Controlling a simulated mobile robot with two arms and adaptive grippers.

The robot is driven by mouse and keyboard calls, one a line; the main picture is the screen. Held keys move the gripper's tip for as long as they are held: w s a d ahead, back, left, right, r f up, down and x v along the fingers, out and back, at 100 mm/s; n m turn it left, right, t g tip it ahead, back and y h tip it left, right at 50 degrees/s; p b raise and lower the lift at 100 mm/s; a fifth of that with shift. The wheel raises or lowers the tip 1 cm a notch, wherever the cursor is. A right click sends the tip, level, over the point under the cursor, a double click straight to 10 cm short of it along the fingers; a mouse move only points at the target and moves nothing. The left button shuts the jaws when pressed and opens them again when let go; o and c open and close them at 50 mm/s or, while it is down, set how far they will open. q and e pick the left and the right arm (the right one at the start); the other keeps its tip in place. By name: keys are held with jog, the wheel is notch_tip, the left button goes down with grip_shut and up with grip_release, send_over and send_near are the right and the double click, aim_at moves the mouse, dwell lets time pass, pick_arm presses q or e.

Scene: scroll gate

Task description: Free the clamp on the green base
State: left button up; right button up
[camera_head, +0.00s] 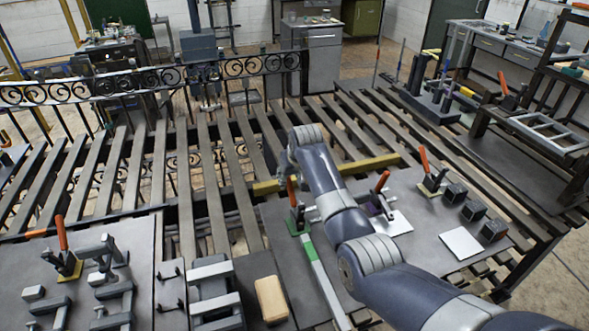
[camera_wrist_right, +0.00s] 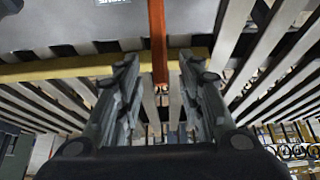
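The clamp on the green base (camera_head: 306,229) stands at the left edge of the grey plate on the right, its orange handle (camera_head: 292,192) upright. A pale bar (camera_head: 324,277) with a green band runs from it toward the front. My right gripper (camera_wrist_right: 158,62) is open in the right wrist view, with an orange handle (camera_wrist_right: 157,30) between its two fingers and gaps on both sides. In the head view my right arm reaches over the plate and partly hides the clamp area; its fingers are not clear there. My left gripper is not in view.
A yellow bar (camera_head: 372,164) crosses the slats behind. Another orange-handled clamp (camera_head: 68,267) stands on the left plate. A scroll gate (camera_head: 150,80) lies further back.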

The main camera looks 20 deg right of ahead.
jog(key=v, duration=0.6)
jog(key=shift+s+r, duration=0.25)
jog(key=shift+r, duration=0.1)
